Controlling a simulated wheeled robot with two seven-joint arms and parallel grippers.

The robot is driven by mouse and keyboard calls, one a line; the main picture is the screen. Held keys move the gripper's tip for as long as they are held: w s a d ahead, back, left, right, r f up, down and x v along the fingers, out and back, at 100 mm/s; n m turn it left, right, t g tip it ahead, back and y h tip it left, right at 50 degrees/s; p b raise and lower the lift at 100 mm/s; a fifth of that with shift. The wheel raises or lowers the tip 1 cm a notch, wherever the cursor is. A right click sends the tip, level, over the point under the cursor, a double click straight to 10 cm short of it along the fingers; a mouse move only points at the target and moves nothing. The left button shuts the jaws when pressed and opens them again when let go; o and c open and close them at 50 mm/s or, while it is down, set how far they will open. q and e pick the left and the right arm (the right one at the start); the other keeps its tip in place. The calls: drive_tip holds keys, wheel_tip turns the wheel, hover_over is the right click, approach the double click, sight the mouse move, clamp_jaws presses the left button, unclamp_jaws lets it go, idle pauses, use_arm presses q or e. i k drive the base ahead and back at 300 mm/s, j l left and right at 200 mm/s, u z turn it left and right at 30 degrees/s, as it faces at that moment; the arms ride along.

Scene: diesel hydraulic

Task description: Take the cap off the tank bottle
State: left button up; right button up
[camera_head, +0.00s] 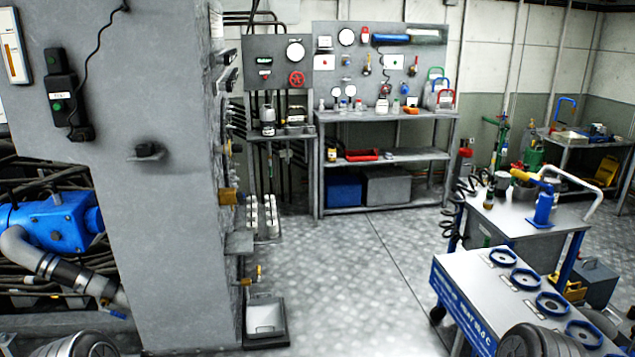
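I cannot tell for sure which item is the tank bottle or see its cap. Several small bottles and jars (345,105) stand on the top of the grey shelf rack at the back. Pale containers with coloured handles (440,98) stand at the right end of that top. A dark bottle-like item (501,184) stands on the metal cart at the right, too small to make out clearly. Rounded parts of my two arms show at the bottom left and bottom right edges. Neither gripper is in view, and nothing held is visible.
A large grey cabinet wall (165,220) stands close on the left, with valves on its side. A blue-sided cart (470,285) with ringed holders is close on the right. The metal floor (350,270) between them is clear to the shelf rack (385,158).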

sight(359, 110)
drive_tip(key=i+z, duration=0.1)
drive_tip(key=i, duration=0.45)
drive_tip(key=i+z, duration=0.15)
drive_tip(key=i, duration=0.4)
drive_tip(key=i+j+z, duration=0.1)
drive_tip(key=i, duration=0.45)
drive_tip(key=i+j+z, duration=0.1)
drive_tip(key=i, duration=0.45)
drive_tip(key=i+j+z, duration=0.15)
drive_tip(key=i, duration=0.35)
drive_tip(key=i+u, duration=0.15)
drive_tip(key=i, duration=0.65)
drive_tip(key=i+u, duration=0.1)
drive_tip(key=i, duration=0.7)
drive_tip(key=i+l+u, duration=0.15)
drive_tip(key=i, duration=0.65)
drive_tip(key=i+l+z, duration=0.25)
drive_tip(key=i+l, duration=0.15)
drive_tip(key=i+l+z, duration=0.25)
drive_tip(key=i, duration=0.3)
drive_tip(key=i+l+z, duration=0.25)
drive_tip(key=i, duration=0.25)
